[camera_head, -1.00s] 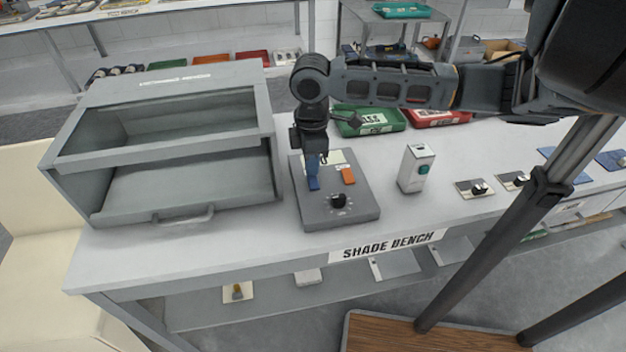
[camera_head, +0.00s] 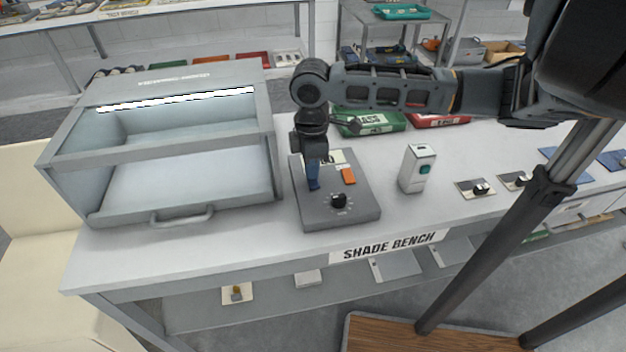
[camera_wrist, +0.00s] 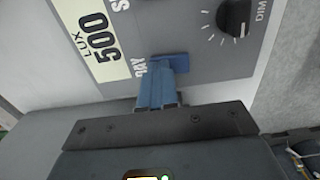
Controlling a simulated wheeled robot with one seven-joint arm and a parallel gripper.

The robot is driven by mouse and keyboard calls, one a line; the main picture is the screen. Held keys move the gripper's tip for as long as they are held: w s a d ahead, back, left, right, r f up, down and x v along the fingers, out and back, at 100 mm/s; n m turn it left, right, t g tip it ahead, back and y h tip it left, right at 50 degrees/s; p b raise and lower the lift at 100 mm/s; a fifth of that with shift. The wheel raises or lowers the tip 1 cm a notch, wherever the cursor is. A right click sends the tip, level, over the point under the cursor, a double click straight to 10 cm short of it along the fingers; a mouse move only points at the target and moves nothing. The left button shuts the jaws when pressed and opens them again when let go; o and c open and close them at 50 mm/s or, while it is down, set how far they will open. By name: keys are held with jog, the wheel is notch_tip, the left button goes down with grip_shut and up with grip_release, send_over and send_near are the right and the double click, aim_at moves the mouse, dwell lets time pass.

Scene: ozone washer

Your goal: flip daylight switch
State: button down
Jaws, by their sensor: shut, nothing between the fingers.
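The grey control box (camera_head: 355,214) lies on the bench with a black dial (camera_head: 338,200), an orange switch (camera_head: 348,176) and a label. In the wrist view the label (camera_wrist: 97,40) reads "LUX 500", and "DAY" is printed beside a blue switch (camera_wrist: 170,62). My gripper (camera_head: 314,186) points down at the box's left part, its fingertips at the blue switch. In the wrist view my shut fingers (camera_wrist: 160,92) are also blue and cover part of the switch, so contact is hard to tell. The light booth (camera_head: 170,165) stands left of the box, with its strip lamp (camera_head: 175,100) lit.
Green (camera_head: 370,122) and red (camera_head: 438,118) trays lie behind. Small plates with black knobs (camera_head: 475,188) are further right.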

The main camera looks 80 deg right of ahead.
notch_tip(320, 180, up, 7)
jog(key=p, duration=0.6)
dwell(0.3)
jog(key=shift+s, duration=0.1)
dwell(0.5)
